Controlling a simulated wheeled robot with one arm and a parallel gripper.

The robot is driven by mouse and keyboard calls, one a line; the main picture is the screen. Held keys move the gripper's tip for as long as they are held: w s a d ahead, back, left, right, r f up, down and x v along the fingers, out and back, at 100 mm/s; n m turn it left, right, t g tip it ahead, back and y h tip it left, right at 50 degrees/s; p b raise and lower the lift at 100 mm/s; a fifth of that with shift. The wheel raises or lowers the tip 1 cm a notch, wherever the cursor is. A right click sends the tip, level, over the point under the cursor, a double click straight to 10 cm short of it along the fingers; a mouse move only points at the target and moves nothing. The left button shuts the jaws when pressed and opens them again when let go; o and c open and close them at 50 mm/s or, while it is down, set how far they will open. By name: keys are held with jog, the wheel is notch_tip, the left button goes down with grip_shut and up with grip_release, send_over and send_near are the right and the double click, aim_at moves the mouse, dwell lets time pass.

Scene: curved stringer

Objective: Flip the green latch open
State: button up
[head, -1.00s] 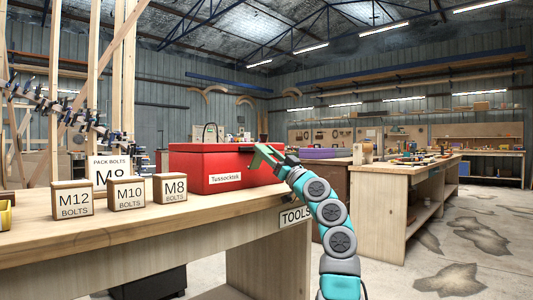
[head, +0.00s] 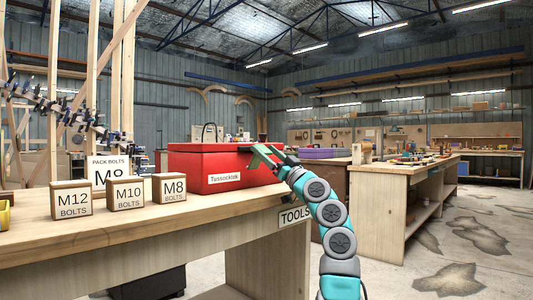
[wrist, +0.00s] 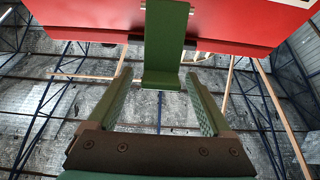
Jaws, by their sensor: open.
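The green latch (wrist: 165,40) is a flat strap on the front of the red box. In the wrist view it hangs from the box's edge, and its lower end lies between my fingertips. My gripper (wrist: 158,76) is open, with one finger on each side of the latch and a visible gap to both. In the head view my gripper (head: 264,157) is at the right part of the red box (head: 195,166). There the green of the fingers and of the latch is hard to tell apart. The box lid looks shut.
The red box stands on a wooden bench (head: 140,235). Small blocks marked M12 (head: 72,199), M10 (head: 126,193) and M8 (head: 170,188) stand left of it. A TOOLS sign (head: 295,215) is on the bench's front edge. Another workbench (head: 385,185) stands behind at right.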

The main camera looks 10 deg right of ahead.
jog(key=b+v, duration=0.1)
jog(key=v, duration=0.6)
jog(key=shift+s+d+f+b, duration=0.15)
jog(key=shift+s+b, duration=0.05)
jog(key=shift+b, duration=0.15)
